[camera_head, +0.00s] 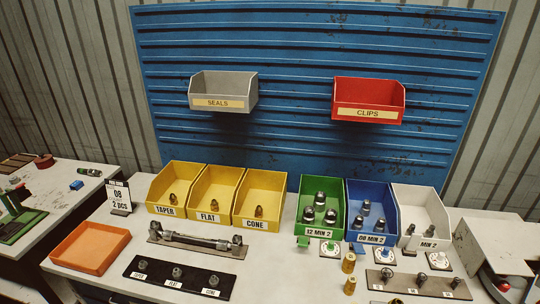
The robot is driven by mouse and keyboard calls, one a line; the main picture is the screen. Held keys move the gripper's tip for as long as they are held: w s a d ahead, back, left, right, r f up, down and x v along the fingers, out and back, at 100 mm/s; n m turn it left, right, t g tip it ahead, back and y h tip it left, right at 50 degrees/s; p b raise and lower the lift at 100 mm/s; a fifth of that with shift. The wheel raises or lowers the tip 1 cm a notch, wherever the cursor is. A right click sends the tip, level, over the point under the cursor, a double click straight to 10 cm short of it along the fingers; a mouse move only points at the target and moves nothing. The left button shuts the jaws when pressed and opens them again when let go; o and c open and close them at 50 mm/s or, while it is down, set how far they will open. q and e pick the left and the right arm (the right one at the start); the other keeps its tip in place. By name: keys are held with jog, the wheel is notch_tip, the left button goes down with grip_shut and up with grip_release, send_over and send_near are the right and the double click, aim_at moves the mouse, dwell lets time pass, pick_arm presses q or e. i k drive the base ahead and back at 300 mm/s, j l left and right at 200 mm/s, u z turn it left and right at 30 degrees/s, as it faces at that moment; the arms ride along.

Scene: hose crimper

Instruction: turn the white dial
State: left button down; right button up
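A small square plate with a round white dial (438,260) lies on the workbench at the right, just in front of the white bin (420,212). Two similar dials stand in a row to its left: one with a blue middle (384,254) and one with a green middle (330,248). The marks on the white dial are too small to read. Neither of my grippers shows in the head view, and nothing touches the dial.
Yellow, green and blue bins (370,228) line the bench back. Brass fittings (348,262) and a plate with several fittings (415,284) lie near the dials. A white machine (495,248) stands right. An orange tray (90,248) lies left.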

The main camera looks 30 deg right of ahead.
aim_at(440, 258)
jog(key=z, duration=2.25)
